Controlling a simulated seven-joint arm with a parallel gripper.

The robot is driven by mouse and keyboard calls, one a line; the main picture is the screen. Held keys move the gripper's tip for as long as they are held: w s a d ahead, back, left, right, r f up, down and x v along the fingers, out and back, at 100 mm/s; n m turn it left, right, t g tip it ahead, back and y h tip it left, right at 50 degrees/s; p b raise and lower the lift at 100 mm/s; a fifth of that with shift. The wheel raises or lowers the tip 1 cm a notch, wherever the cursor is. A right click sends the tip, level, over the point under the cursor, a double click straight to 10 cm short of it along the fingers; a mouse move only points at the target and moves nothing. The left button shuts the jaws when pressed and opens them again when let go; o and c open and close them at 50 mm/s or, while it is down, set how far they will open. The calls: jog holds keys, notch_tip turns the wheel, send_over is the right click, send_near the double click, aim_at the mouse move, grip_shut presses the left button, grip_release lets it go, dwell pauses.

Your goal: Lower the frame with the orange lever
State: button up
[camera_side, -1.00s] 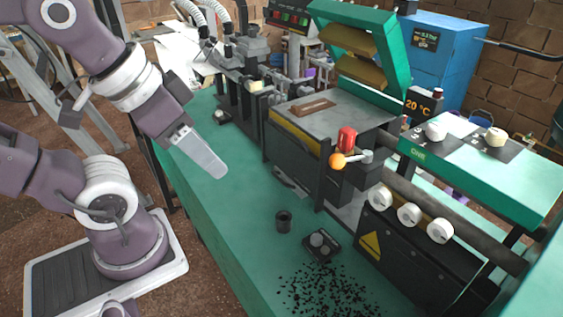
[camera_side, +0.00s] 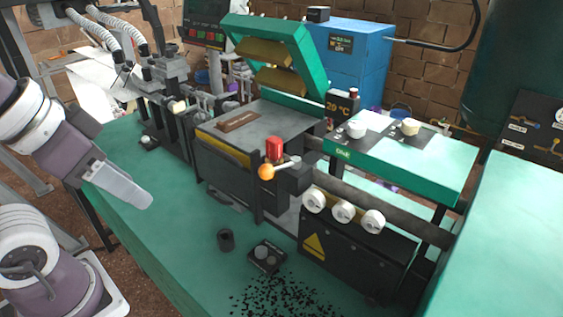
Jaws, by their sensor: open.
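The green frame (camera_side: 268,33) stands raised and tilted over the grey press bed (camera_side: 275,127), with brass-coloured pads (camera_side: 282,80) on its inner side. The lever has a round orange knob (camera_side: 266,172) on a short metal arm at the front corner of the press, just below a red cap (camera_side: 274,148). My gripper (camera_side: 140,200) is at the left, over the green bench, well to the left of the knob and apart from everything. I see it edge-on, its fingers pointing down and right; it holds nothing visible.
Bench space between my gripper and the press is clear.

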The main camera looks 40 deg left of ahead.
dwell(0.4)
jog(key=shift+o, duration=0.9)
jog(key=m+g+y, duration=0.2)
jog(key=m+g, duration=0.4)
jog(key=m, duration=2.8)
send_near(268, 165)
jog(key=f, duration=0.4)
jog(key=shift+s+a+f, duration=0.1)
jog(key=shift+a+f, duration=0.15)
jog(key=shift+a, duration=0.1)
jog(key=f, duration=0.3)
jog(key=a+f, duration=0.1)
jog(key=f, duration=0.2)
jog(key=shift+s+a+f, duration=0.1)
jog(key=shift+f, duration=0.3)
grip_shut()
